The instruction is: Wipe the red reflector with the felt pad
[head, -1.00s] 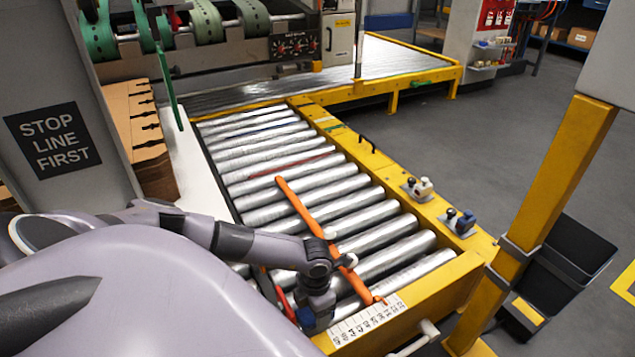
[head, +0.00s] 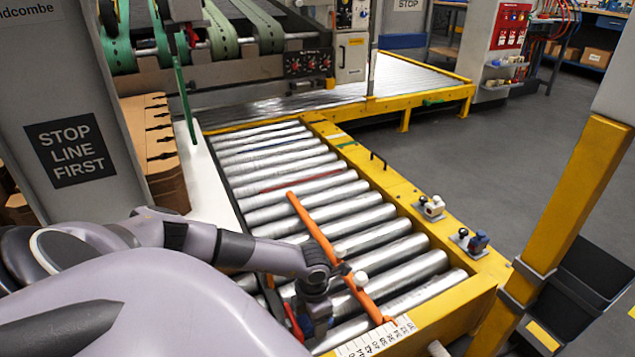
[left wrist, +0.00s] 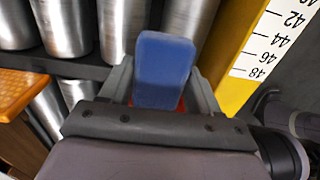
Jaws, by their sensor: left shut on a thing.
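My left gripper (left wrist: 152,95) is shut on a blue block (left wrist: 164,68), which looks like the felt pad, in the left wrist view. The block stands up between the two grey fingers. Red (left wrist: 182,104) shows low beside the block; I cannot tell whether it belongs to the pad or is a separate piece. In the head view my left gripper (head: 318,328) hangs low at the near end of the roller bed, and the pad is hard to make out there. A red strip (head: 294,322) lies just left of it. I cannot tell which red part is the reflector.
An orange bar (head: 325,240) lies across the metal rollers (head: 300,182). A yellow frame (head: 405,210) carries knobs (head: 432,208) and a ruler strip (head: 378,338). A yellow post (head: 565,220) stands at right. Grey floor (head: 500,150) is clear beyond the frame.

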